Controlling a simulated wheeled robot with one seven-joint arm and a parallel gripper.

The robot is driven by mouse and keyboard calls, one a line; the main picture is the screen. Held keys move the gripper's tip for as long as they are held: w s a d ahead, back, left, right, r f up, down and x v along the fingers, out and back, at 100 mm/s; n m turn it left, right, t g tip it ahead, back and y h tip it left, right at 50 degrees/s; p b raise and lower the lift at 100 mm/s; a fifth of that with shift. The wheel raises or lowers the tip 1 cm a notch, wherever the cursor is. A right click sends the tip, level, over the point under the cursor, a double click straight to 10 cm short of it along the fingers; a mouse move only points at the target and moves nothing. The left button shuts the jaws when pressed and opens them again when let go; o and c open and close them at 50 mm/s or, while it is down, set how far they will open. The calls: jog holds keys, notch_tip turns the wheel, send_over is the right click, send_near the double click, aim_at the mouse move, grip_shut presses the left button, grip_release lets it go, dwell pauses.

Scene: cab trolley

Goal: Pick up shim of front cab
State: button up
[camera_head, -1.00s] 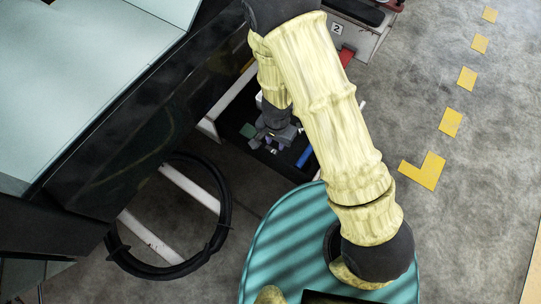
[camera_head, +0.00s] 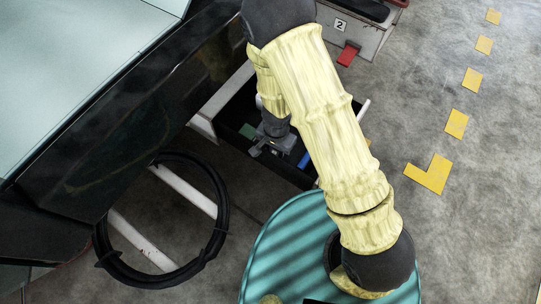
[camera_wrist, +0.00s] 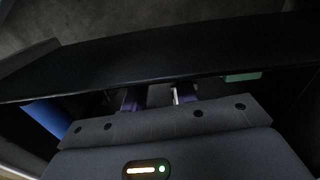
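My gripper reaches down into a dark tray (camera_head: 292,173) with a pale frame, in the middle of the head view. In the wrist view the two purplish fingers of my gripper (camera_wrist: 158,97) stand apart, with a dark gap between them and a small pale strip beside the right finger. The fingertips are in deep shadow. I cannot make out a shim for certain in either view. In the tray, a green piece (camera_head: 247,131) lies left of my gripper and a blue piece (camera_head: 304,160) lies right of it; the wrist view also shows the green piece (camera_wrist: 243,76) and the blue piece (camera_wrist: 45,118).
The dark side of the cab (camera_head: 110,130) rises close on the left. A black ring (camera_head: 222,225) is below it. A grey trolley part marked 2 (camera_head: 357,33) with a red piece (camera_head: 348,54) stands at the top. The grey floor at right is clear, with yellow marks.

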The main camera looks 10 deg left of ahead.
aim_at(276, 154)
jog(key=shift+w+f+b, duration=0.15)
jog(key=shift+f+b, duration=1.2)
jog(key=shift+f, duration=0.6)
grip_shut()
